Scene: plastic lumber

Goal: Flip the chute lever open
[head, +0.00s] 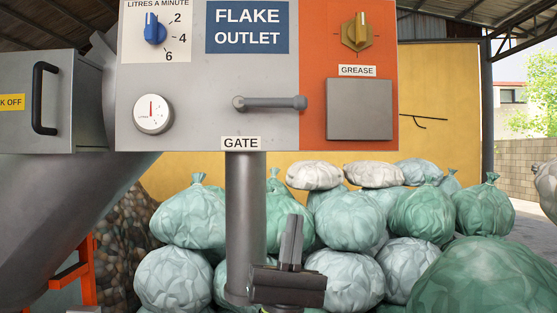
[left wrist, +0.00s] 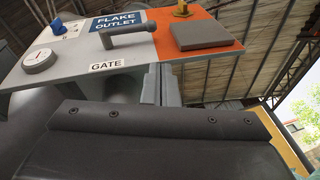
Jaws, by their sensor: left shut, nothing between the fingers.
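The chute lever (head: 270,103) is a grey bar lying level on the panel, above the white GATE label (head: 241,143). Its round pivot is at the left end and a knob is at the right end. The lever also shows in the left wrist view (left wrist: 128,34). A grey chute pipe (head: 245,200) hangs below the label. My left gripper (head: 294,220) is shut and empty, pointing up in front of the bags. It is below the lever, slightly to its right, and apart from it. My right gripper is in neither view.
The panel also carries a blue knob (head: 155,28), a round gauge (head: 153,114), a yellow knob (head: 357,32) and a grey grease cover (head: 359,109). A door with a black handle (head: 38,98) stands at left. Several filled bags (head: 347,218) are piled behind.

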